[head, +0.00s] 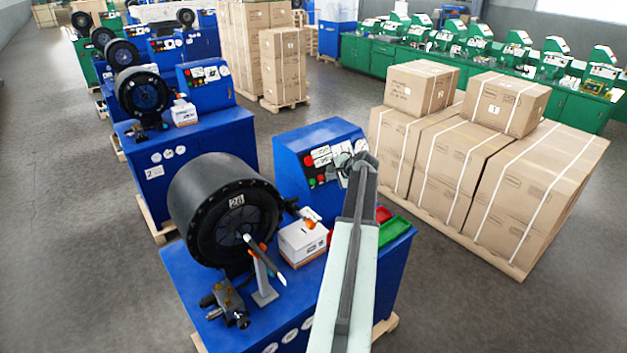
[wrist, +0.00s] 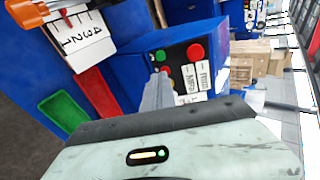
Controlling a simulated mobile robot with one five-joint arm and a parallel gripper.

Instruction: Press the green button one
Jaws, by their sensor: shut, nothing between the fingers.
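The blue control box (head: 300,140) stands on the near blue machine, with buttons and white labels on its front. The small green button (head: 312,183) sits low on that panel in the head view, left of a small red one. In the wrist view the green button (wrist: 160,55) lies just beyond my fingertips, above the small red button (wrist: 165,70). My gripper (head: 361,163) is shut and empty. In the head view its tip overlaps the right part of the panel; in the wrist view my gripper (wrist: 159,82) points at the lower buttons. I cannot tell if it touches the panel.
A larger red button (wrist: 195,52) is on the same panel. A black round crimper head (head: 225,205), a white box (head: 303,241) and a green tray (head: 393,231) are on the machine. Strapped cartons (head: 490,180) stand to the right. Grey floor is open at left.

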